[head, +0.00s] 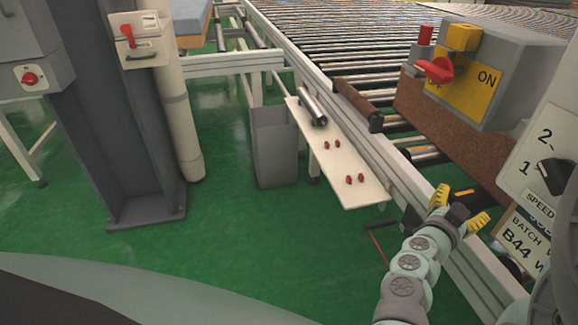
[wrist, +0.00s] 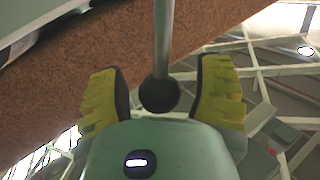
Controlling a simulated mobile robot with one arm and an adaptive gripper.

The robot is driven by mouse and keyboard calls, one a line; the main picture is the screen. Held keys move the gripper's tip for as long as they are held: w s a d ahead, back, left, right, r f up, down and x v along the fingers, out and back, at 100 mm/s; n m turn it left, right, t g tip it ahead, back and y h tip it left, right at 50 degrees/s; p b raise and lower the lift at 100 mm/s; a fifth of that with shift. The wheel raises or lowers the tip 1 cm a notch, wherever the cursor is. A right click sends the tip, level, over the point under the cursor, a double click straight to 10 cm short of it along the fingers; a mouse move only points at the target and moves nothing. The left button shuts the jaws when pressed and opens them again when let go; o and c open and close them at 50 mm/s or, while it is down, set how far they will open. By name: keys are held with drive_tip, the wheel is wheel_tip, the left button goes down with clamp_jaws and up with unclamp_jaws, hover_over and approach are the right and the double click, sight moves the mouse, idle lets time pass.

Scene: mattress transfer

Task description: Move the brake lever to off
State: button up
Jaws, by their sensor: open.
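My gripper (head: 460,208) is open beside the conveyor's near rail, below a grey control box (head: 525,70). In the wrist view, a grey rod (wrist: 163,35) ending in a black ball knob (wrist: 159,95) sits between the two yellow fingers of the gripper (wrist: 162,85), with gaps on both sides. I cannot tell for sure whether this rod is the brake lever; in the head view it is not clearly seen. A red handle (head: 435,70) sits on the box's yellow plate (head: 470,88), partly covering the left lettering; "ON" is at right.
A brown board (head: 450,125) lies under the box, close above my gripper. A speed panel (head: 540,160) is at right. A white shelf (head: 340,160) with red knobs and a grey bin (head: 275,145) stand left of the rail.

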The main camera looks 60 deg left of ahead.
drive_tip(key=shift+o, duration=0.3)
drive_tip(key=c, duration=1)
clamp_jaws()
drive_tip(key=shift+w, duration=0.1)
drive_tip(key=shift+r, duration=0.15)
